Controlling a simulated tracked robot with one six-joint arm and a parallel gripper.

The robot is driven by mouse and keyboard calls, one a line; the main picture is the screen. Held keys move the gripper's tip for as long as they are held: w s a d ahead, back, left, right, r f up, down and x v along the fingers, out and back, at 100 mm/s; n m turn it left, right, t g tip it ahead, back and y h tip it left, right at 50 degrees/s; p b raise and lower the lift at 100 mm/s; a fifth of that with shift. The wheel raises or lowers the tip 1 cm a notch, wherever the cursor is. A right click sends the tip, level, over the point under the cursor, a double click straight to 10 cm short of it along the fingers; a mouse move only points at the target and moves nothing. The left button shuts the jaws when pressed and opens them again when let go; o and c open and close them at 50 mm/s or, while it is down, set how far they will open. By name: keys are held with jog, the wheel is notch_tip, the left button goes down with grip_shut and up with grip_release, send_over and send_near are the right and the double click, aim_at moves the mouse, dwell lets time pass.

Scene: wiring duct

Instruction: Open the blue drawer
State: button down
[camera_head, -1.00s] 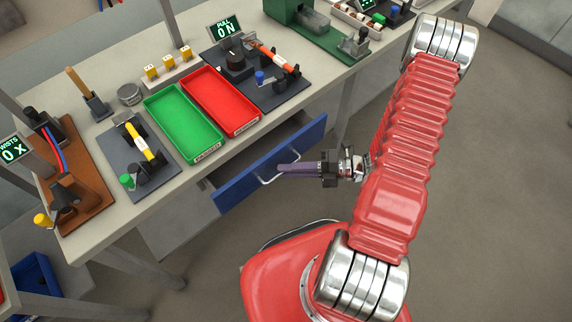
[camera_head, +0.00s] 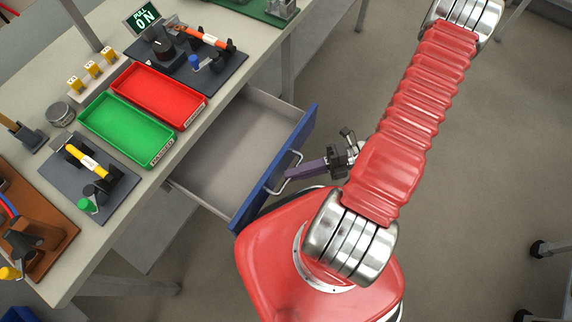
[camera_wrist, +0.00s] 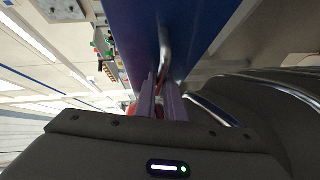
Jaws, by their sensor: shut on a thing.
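The blue drawer (camera_head: 246,198) stands pulled well out from under the workbench, and its pale, empty-looking inside (camera_head: 232,150) shows. A silver bar handle (camera_head: 287,184) is on its blue front. My gripper (camera_head: 296,172) is at the handle, its purple fingers shut on it. In the wrist view, the fingers (camera_wrist: 160,98) close around the handle (camera_wrist: 164,50) in front of the blue drawer front (camera_wrist: 195,30). The exact contact is partly hidden by the fingers.
The workbench carries a green tray (camera_head: 128,128), a red tray (camera_head: 160,95) and several small fixtures. My red base stands close to the drawer's near corner. Open floor (camera_head: 480,200) lies to the right.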

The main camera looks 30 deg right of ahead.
jog(key=shift+s+d+f, duration=0.1)
jog(key=shift+s+d, duration=0.25)
jog(key=shift+s, duration=0.35)
jog(key=c, duration=1.8)
grip_release()
jog(key=shift+c, duration=0.2)
jog(key=shift+d, duration=0.1)
jog(key=v, duration=1.3)
jog(key=shift+s+d, duration=0.25)
jog(key=shift+d, duration=0.05)
jog(key=shift+s, duration=0.1)
